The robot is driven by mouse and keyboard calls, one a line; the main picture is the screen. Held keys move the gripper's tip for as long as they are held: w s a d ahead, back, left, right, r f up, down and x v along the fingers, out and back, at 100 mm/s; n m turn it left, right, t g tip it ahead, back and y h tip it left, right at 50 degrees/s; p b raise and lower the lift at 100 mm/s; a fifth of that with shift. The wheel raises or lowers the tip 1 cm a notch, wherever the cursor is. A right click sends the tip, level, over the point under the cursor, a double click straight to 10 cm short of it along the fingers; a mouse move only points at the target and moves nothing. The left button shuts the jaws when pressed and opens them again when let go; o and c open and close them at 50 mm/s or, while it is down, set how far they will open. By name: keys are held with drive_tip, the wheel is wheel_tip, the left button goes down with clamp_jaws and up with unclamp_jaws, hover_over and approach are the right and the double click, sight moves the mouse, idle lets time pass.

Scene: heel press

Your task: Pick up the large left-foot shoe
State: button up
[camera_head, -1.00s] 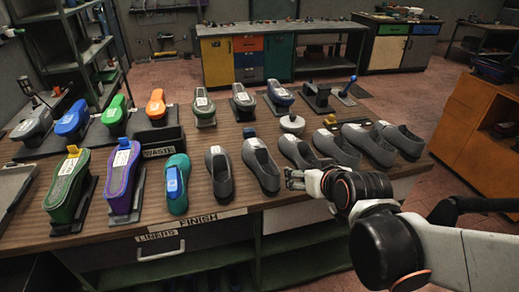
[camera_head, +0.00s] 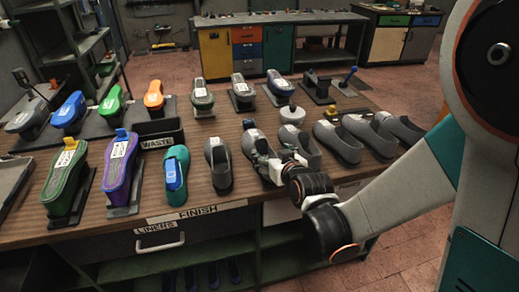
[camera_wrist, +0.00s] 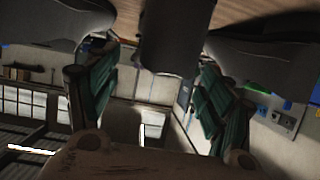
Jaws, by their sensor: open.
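Several grey shoes stand in a row along the right half of the wooden table (camera_head: 110,222). One grey shoe (camera_head: 250,140) is partly hidden behind my gripper (camera_head: 264,164), so I cannot tell whether they touch. A grey shoe (camera_head: 218,166) stands just left of it, and another (camera_head: 308,150) just right. In the wrist view my gripper (camera_wrist: 150,95) has its two green fingers wide apart. The dark end of a shoe (camera_wrist: 175,40) shows at the top between them, with dark shoes on either side. I cannot tell which shoe is the large left-foot one.
Further grey shoes (camera_head: 337,142) continue to the right, close together. A teal shoe (camera_head: 174,170) and green and purple ones on stands fill the left. A round white-grey object (camera_head: 292,115) stands behind the row.

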sight(262, 146)
drive_tip(key=b+x, duration=0.2)
drive_tip(key=x, duration=0.5)
drive_tip(key=shift+w+a+f+b, duration=0.1)
drive_tip(key=shift+a+f+b, duration=0.05)
drive_tip(key=shift+b, duration=0.15)
drive_tip(key=c, duration=1.5)
drive_tip(key=shift+r, duration=0.25)
drive_tip(key=shift+c, duration=0.2)
